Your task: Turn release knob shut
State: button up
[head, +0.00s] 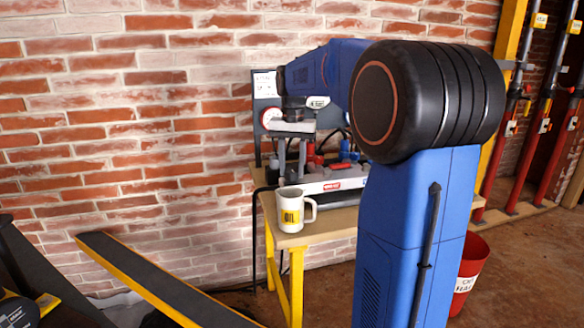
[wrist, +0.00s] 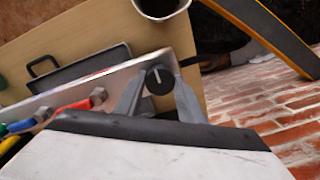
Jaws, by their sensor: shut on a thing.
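The release knob (wrist: 160,79) is small, round and black with a white pointer line. It sits on the end of a light grey metal unit, which also shows on the bench in the head view (head: 335,184). My gripper (wrist: 158,88) has its two grey fingers on either side of the knob and is shut on it. The pointer runs nearly up and down in the wrist view. In the head view my gripper points down over the left end of the unit, and the knob cannot be made out there.
A white mug (head: 291,211) with a yellow label and dark contents stands close by on the wooden bench (head: 333,222). Red-handled (wrist: 76,106) and blue-handled parts line the unit. A brick wall (head: 130,120) is behind, a red bucket (head: 468,275) on the floor at right.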

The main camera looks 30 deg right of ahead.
aim_at(293, 170)
dwell(0.5)
jog(key=o, duration=1)
jog(key=shift+o, duration=0.2)
notch_tip(293, 170, up, 17)
jog(key=shift+r, duration=0.2)
jog(key=shift+s+d, duration=0.1)
jog(key=s+a+f+n+t, duration=0.1)
jog(key=s+a+f+n, duration=0.2)
jog(key=s+f, duration=0.7)
jog(key=s+a+f+n+t, duration=0.2)
jog(key=s+a+f, duration=0.5)
jog(key=s+f, duration=0.3)
jog(key=s+a+f+n+t, duration=0.1)
jog(key=s+a+f+n, duration=0.2)
jog(key=s+f, duration=0.7)
jog(key=shift+a+f+n+t, duration=0.3)
jog(key=shift+a+f, duration=0.1)
jog(key=shift+a, duration=0.85)
